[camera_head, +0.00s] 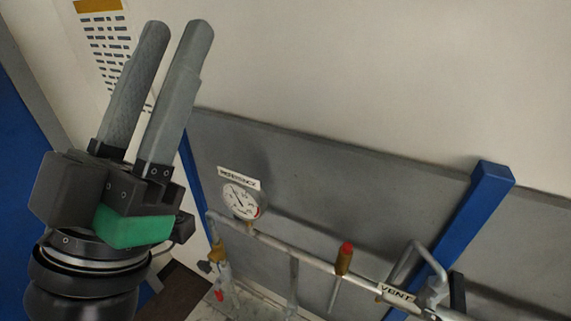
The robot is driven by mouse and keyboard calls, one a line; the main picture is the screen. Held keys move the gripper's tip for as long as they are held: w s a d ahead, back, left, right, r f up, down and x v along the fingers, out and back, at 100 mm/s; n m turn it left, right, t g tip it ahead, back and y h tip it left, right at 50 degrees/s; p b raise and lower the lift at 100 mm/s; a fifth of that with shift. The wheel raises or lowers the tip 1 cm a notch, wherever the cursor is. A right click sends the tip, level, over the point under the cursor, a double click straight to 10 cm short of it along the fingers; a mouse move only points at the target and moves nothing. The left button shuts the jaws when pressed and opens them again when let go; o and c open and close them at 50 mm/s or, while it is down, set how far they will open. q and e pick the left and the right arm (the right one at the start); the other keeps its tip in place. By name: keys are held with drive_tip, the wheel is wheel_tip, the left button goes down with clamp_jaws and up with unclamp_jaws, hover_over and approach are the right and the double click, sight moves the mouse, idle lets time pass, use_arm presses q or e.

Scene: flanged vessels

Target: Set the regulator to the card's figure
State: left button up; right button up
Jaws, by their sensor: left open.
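My left gripper (178,24) is in the upper left of the head view, its two grey fingers pointing up and a little apart. It is open, with nothing between the fingers. It is in front of the pale wall, up and left of a round white gauge (241,201) on the pipework. The gauge has a dark needle and a red mark at its lower right; its figures are too small to read. I cannot tell which fitting is the regulator. No card with a legible figure shows. My right gripper is not in view.
A printed sheet with an orange header (98,6) is partly behind my left fingers. A blue post (465,222) stands right. The upper middle is clear.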

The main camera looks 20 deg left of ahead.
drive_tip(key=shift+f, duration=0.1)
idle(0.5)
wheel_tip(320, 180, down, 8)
drive_tip(key=b, duration=0.8)
idle(2.1)
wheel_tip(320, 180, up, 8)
drive_tip(key=p, duration=0.8)
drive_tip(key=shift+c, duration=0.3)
